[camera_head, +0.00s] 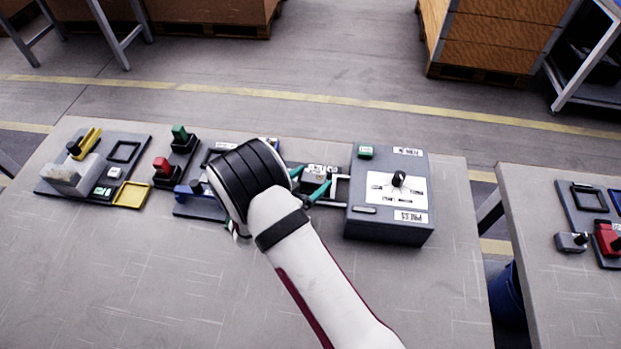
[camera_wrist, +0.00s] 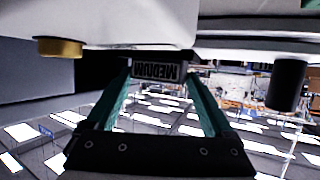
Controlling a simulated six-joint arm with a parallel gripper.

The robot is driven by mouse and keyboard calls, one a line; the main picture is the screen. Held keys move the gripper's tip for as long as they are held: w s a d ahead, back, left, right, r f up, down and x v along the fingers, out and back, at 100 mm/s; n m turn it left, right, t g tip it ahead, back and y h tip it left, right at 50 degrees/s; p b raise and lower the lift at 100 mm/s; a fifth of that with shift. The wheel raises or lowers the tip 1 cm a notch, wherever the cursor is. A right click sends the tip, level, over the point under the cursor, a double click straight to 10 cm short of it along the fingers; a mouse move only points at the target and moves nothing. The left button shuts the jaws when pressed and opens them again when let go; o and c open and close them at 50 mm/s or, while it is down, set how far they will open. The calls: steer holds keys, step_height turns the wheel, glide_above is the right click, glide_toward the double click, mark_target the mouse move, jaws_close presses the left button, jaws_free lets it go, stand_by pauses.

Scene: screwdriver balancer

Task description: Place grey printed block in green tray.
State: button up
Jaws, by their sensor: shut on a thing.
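My gripper (camera_head: 310,184) has teal fingers and is shut on a grey printed block (camera_head: 319,171), just left of the grey machine box. In the wrist view, the block (camera_wrist: 160,70) sits between the fingertips (camera_wrist: 158,84), with an upside-down printed label that seems to read "MEDIUM". I cannot make out a green tray in either view. My black wrist and white arm hide part of the middle of the table.
The grey machine box (camera_head: 390,235) has a dark knob and a light frame (camera_head: 341,189) on its left side. A yellow tray (camera_head: 131,194), a red-topped part (camera_head: 162,166) and a green-topped part (camera_head: 180,133) stand left. The front table is clear.

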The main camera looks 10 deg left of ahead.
steer(key=o, duration=1.3)
steer(key=shift+f, duration=0.15)
